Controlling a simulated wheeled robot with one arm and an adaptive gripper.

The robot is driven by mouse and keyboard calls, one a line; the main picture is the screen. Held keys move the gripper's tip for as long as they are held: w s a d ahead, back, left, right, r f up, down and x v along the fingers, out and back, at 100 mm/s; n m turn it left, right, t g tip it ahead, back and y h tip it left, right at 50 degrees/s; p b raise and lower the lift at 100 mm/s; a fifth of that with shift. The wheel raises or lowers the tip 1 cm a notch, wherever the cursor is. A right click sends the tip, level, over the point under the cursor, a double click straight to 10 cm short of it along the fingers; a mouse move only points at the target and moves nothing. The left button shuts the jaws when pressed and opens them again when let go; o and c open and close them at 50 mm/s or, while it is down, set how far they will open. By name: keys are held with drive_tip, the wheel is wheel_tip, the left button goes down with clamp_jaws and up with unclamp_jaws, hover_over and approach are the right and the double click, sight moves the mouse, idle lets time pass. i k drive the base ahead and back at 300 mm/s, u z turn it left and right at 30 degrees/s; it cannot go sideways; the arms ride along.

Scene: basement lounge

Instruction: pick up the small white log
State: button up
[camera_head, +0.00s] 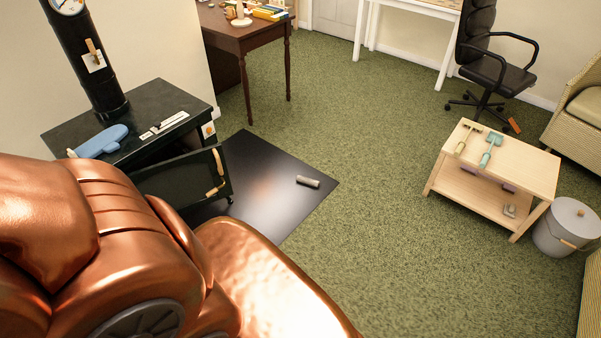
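A small pale grey-white log (308,181) lies on its side on the black floor plate (262,172) in front of the stove, near the plate's right corner. It is a short cylinder with a darker end. Nothing touches it from above. My gripper is not in view, so its state and its distance from the log cannot be seen.
The black stove (150,125) stands at the left, its door (180,180) swung open, with a blue mitt (102,141) on top. A wooden side table (497,180) and a lidded grey bin (567,226) stand at the right. Green carpet (370,160) between is clear.

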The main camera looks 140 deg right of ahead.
sight(306, 180)
drive_tip(key=z, duration=5.3)
drive_tip(key=i, duration=2)
drive_tip(key=u, duration=1.25)
drive_tip(key=i, duration=0.7)
drive_tip(key=u, duration=0.7)
